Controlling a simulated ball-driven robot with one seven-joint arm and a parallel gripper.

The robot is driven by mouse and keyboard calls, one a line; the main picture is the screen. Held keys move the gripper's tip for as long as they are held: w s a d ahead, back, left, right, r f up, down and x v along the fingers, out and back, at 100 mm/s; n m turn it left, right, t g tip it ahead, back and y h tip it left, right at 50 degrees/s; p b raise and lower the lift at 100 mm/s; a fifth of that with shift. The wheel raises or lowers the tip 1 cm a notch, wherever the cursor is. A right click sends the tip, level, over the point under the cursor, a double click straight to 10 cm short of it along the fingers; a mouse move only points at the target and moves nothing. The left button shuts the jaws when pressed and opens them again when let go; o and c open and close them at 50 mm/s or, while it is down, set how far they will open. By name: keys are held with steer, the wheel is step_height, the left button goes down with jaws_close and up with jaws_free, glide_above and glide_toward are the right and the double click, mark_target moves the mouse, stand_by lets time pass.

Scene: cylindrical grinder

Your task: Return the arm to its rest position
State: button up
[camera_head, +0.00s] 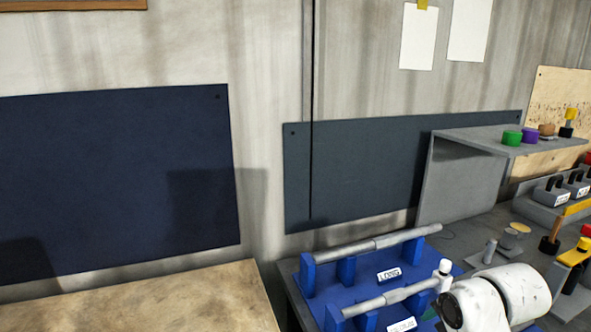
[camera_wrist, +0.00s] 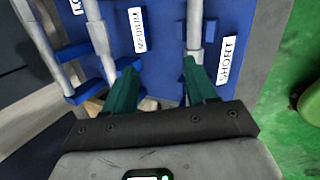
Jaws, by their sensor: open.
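My gripper (camera_wrist: 160,68) shows in the wrist view with its two green fingers apart and nothing held between them. Beyond the fingers is a blue rack (camera_wrist: 160,40) with grey rods and labels. The right fingertip overlaps the lower end of the rod (camera_wrist: 195,22) near the SHORT label; I cannot tell whether they touch. The MEDIUM label (camera_wrist: 138,30) is near the left finger. In the head view, my white arm is at the lower right, over part of the rack (camera_head: 310,285); my fingers cannot be made out there.
A grey shelf (camera_head: 470,138) with small coloured items stands right of the rack, with more tools and blocks at the far right. A bare wooden tabletop (camera_head: 150,300) is at the lower left. Dark panels (camera_head: 120,180) hang on the wall.

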steer(key=s+a+f+m, duration=0.2)
steer(key=s+f+m, duration=0.1)
steer(key=s+m, duration=0.1)
steer(key=s+a+f+m, duration=0.2)
steer(key=s+f+m, duration=0.1)
steer(key=s+m, duration=0.1)
steer(key=s+a+f+m+y, duration=0.1)
steer(key=s+a+f+m, duration=0.1)
steer(key=s+f+m, duration=0.1)
steer(key=shift+s+m, duration=0.5)
steer(key=shift+m, duration=0.2)
steer(key=s+d+f+m+g, duration=0.1)
steer(key=s+f+m, duration=0.2)
steer(key=s, duration=0.4)
steer(key=s+d+f+m+g+h, duration=0.1)
steer(key=s+d+f+m+g, duration=0.1)
steer(key=s, duration=0.6)
steer(key=s+d+f+m+g, duration=0.1)
steer(key=s+f+m, duration=0.3)
steer(key=s, duration=0.4)
steer(key=shift+s+d+f+m+h, duration=0.25)
steer(key=shift+d+m+h, duration=0.2)
steer(key=shift+m, duration=0.45)
